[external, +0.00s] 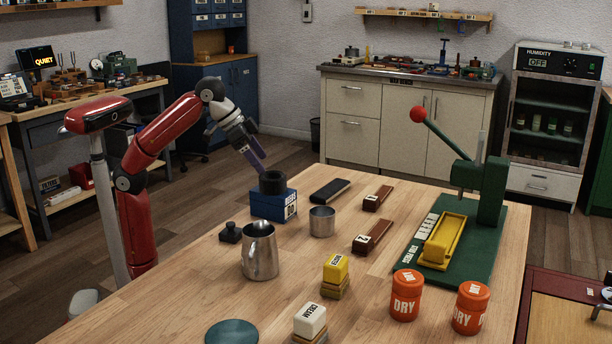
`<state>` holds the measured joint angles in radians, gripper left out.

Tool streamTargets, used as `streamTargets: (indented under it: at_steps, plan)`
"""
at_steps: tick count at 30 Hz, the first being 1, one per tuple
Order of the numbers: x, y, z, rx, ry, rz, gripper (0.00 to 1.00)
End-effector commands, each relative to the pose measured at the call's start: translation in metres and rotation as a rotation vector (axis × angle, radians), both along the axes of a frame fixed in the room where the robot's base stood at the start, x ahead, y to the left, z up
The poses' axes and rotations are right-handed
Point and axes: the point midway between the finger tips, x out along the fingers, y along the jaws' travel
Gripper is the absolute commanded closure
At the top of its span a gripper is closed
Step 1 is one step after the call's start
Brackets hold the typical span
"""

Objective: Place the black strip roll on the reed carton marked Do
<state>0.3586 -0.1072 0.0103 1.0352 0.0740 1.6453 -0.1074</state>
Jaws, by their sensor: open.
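The black strip roll (272,182) is a short black cylinder with a hollow top. It appears to sit upright on the blue reed carton (274,208), whose white label reads REEDS with smaller letters below, probably DO. The carton stands at the far left edge of the wooden table. My gripper (259,168) has purple-grey fingers that point down just above and behind the roll. It is open, and the roll stands apart from or just at its fingertips; I cannot tell which. The lower ends of the fingers are close to the roll's upper rim.
A small black block (230,233), a steel pitcher (260,252) and a steel cup (322,221) stand near the carton. A dark flat block (330,191) lies to its right. A green press (480,205) and orange jars (407,296) stand farther right on the wooden table (205,283).

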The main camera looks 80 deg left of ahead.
Motion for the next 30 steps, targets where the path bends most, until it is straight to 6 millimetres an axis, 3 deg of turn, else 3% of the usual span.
streamTargets:
  at_steps: [1, 3, 9, 26, 30]
  plan:
    - [-0.006, 0.001, 0.014, -0.001, -0.003, 0.0, 0.13]
    - [-0.013, 0.003, 0.024, 0.0, -0.002, 0.0, 0.13]
    - [-0.024, 0.005, 0.041, 0.0, 0.0, 0.0, 0.13]
    - [-0.027, 0.006, 0.042, 0.0, 0.001, 0.0, 0.13]
    - [-0.018, 0.014, 0.039, -0.006, -0.015, 0.024, 0.13]
